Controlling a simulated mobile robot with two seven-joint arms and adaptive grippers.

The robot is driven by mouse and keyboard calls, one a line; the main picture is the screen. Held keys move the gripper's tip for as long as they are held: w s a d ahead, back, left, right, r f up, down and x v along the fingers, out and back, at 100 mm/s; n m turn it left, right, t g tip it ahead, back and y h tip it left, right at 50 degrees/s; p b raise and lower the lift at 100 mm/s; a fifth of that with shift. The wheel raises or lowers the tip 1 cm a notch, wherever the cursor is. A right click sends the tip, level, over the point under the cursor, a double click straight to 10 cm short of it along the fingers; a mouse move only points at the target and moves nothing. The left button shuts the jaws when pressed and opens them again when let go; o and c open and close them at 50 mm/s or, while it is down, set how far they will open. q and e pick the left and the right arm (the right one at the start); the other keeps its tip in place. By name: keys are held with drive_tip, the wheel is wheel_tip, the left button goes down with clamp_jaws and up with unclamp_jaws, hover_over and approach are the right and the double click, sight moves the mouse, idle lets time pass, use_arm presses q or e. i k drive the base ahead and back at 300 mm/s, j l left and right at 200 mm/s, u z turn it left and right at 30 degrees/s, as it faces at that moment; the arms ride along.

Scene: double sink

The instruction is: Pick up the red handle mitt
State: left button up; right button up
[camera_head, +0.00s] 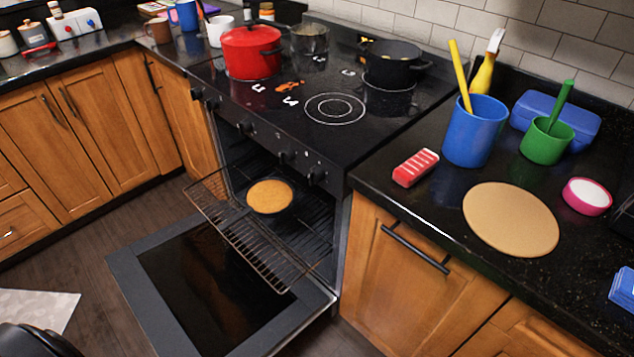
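A red block-like item with white stripes (415,167), which looks like the red handle mitt, lies on the black counter (440,215) right of the stove. It sits near the counter's front left part, left of a blue cup (475,130) and apart from it. Nothing covers it. I see neither of my grippers clearly in the head view. A dark rounded shape at the bottom left corner is cut off, and I cannot tell what it is.
A round tan board (511,219), a green cup (546,141) and a pink-rimmed dish (587,196) stand on the same counter. The oven door (130,262) is open, with the rack (215,215) pulled out holding a filled pan (270,196). A red pot (251,52) stands on the stove.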

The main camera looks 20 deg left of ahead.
sight(406, 174)
drive_tip(key=l+u, duration=0.9)
